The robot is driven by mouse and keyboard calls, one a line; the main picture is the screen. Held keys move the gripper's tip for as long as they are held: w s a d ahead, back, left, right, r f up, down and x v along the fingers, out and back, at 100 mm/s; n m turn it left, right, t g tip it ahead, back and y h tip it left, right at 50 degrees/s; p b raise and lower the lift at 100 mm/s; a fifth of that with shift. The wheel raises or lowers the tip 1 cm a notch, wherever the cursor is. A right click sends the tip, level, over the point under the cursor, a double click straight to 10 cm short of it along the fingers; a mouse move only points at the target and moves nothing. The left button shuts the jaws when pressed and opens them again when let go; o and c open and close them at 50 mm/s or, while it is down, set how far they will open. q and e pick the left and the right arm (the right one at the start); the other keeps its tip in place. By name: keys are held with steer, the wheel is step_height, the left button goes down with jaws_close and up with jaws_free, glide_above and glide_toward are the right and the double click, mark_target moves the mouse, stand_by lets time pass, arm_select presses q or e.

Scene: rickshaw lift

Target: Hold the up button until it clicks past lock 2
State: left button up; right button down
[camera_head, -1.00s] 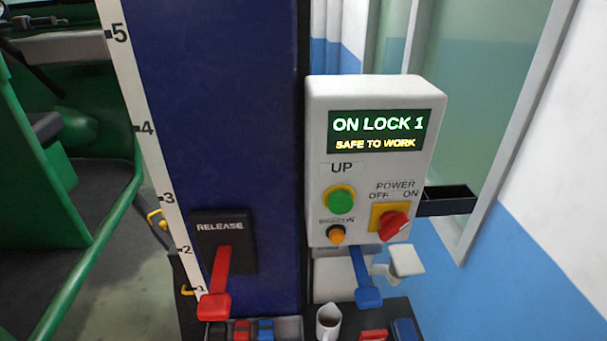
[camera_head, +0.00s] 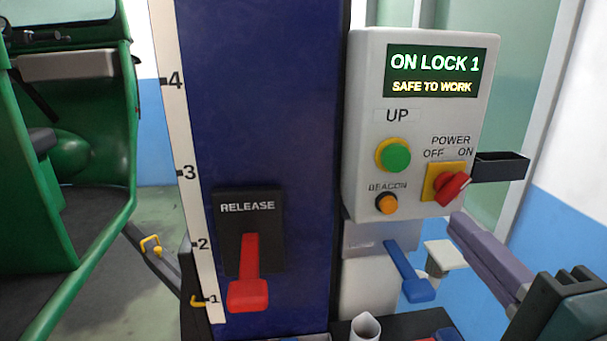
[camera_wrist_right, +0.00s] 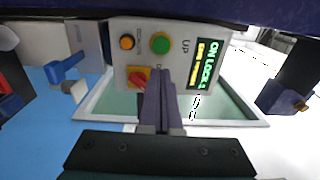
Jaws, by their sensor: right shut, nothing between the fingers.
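The white control box (camera_head: 365,110) stands at right of centre in the head view. Its display (camera_head: 443,73) reads "ON LOCK 1, SAFE TO WORK". The green up button (camera_head: 393,156) sits under the word UP in a yellow ring, and shows in the right wrist view (camera_wrist_right: 160,44). My right gripper (camera_head: 460,225) comes in from the lower right, its long fingers together and empty. It is below and to the right of the button, just under the power knob. In the wrist view its fingertips (camera_wrist_right: 162,75) point at the box, apart from the button. My left gripper is out of view.
Beside the up button are a red power knob (camera_head: 452,188) and an orange beacon button (camera_head: 387,203). A red release lever (camera_head: 247,280) is on the blue post (camera_head: 280,110). A blue lever (camera_head: 408,272) hangs below the box. A green rickshaw (camera_head: 70,200) stands left.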

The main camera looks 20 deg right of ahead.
steer(key=p, duration=0.3)
glide_toward(397, 162)
steer(key=x, duration=0.5)
steer(key=shift+w+d+r, duration=0.1)
steer(key=shift+w+d, duration=0.05)
steer(key=shift+w, duration=0.15)
steer(key=shift+w+d, duration=0.15)
steer(key=shift+w, duration=0.45)
